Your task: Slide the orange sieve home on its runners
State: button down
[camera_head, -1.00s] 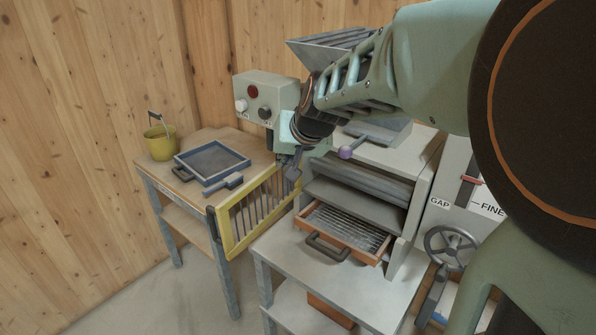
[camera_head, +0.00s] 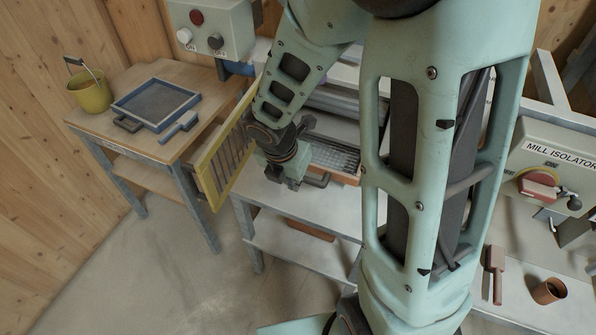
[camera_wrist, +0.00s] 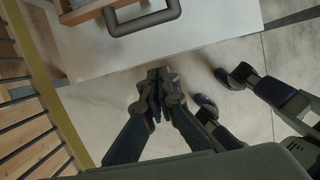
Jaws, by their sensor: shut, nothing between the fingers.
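The orange sieve (camera_head: 335,157) sits in the mill's lower opening, partly drawn out at the front; its right part is hidden behind my arm. Its dark loop handle (camera_head: 318,181) is on its front edge. In the wrist view, the handle (camera_wrist: 142,22) and a corner of the orange frame (camera_wrist: 88,10) show at the top. My gripper (camera_wrist: 157,80) is shut and empty, apart from the handle and just in front of it, over the bench's front edge. In the head view, my gripper (camera_head: 290,178) is beside the handle, to its left; its fingertips are hard to make out.
A yellow barred guard (camera_head: 220,165) stands open left of the bench. A wooden table (camera_head: 135,80) holds a blue-framed sieve (camera_head: 157,102) and a yellow bucket (camera_head: 90,92). A mill isolator box (camera_head: 560,170), a brush (camera_head: 495,262) and a brown cup (camera_head: 549,291) are at right.

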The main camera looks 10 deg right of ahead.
aim_at(315, 165)
jog(key=w+d+f+b, duration=0.2)
jog(key=w+d+f, duration=0.2)
jog(key=f, duration=0.5)
jog(key=shift+w+f, duration=0.25)
jog(key=shift+w, duration=0.45)
jog(key=shift+d, duration=0.1)
jog(key=w+d+p, duration=0.1)
jog(key=w, duration=0.1)
jog(key=w+d+p, duration=0.1)
jog(key=w+d, duration=0.1)
jog(key=w+d+p, duration=0.1)
jog(key=w, duration=0.1)
jog(key=shift+w+d, duration=0.15)
jog(key=shift+d, duration=0.2)
jog(key=shift+a, duration=0.15)
